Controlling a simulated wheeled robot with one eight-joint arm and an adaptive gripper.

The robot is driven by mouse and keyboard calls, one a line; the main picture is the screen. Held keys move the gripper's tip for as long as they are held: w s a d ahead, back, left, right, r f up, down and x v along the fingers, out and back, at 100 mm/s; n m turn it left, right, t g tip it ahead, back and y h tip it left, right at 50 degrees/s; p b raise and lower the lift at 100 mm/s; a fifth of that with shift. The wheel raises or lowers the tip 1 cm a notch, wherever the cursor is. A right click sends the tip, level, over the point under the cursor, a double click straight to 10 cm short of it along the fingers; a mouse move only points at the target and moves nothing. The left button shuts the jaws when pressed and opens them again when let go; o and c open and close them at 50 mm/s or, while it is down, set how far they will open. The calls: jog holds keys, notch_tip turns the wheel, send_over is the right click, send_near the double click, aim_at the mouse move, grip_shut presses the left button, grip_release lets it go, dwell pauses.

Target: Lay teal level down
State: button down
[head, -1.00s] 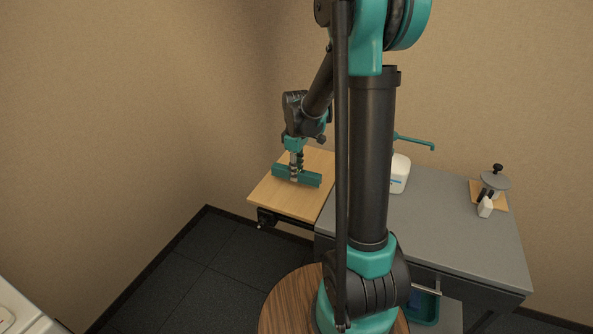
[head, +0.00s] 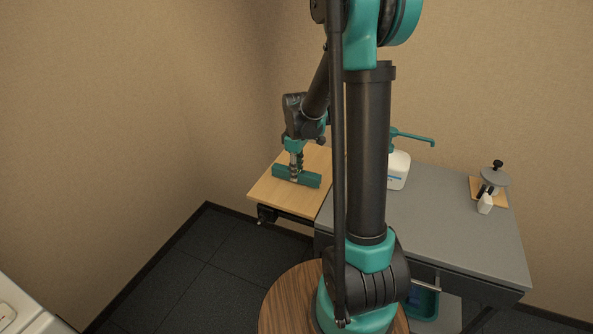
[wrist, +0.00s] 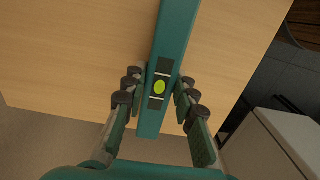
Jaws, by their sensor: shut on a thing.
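The teal level (head: 308,179) is a long bar at the light wooden board on the left of the grey bench. In the wrist view the level (wrist: 176,42) runs up the picture, with a yellow-green vial in its black middle. My gripper (head: 295,176) is shut on the level near its middle. In the wrist view my gripper (wrist: 160,92) has a finger on each side of the vial. The level looks flat and very close to the board; I cannot tell whether its underside touches.
The wooden board (head: 279,203) is otherwise clear. The grey bench (head: 440,225) holds a white pump bottle (head: 398,171), a small white bottle (head: 485,204) and a grey disc with a black knob (head: 495,175). A white unit (head: 22,312) stands at the lower left.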

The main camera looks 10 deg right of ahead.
jog(key=shift+f, duration=0.25)
jog(key=c, duration=1.1)
grip_release()
jog(key=shift+c, duration=0.2)
jog(key=shift+r, duration=3.45)
jog(key=shift+r, duration=0.1)
notch_tip(320, 180, up, 4)
jog(key=shift+f, duration=0.1)
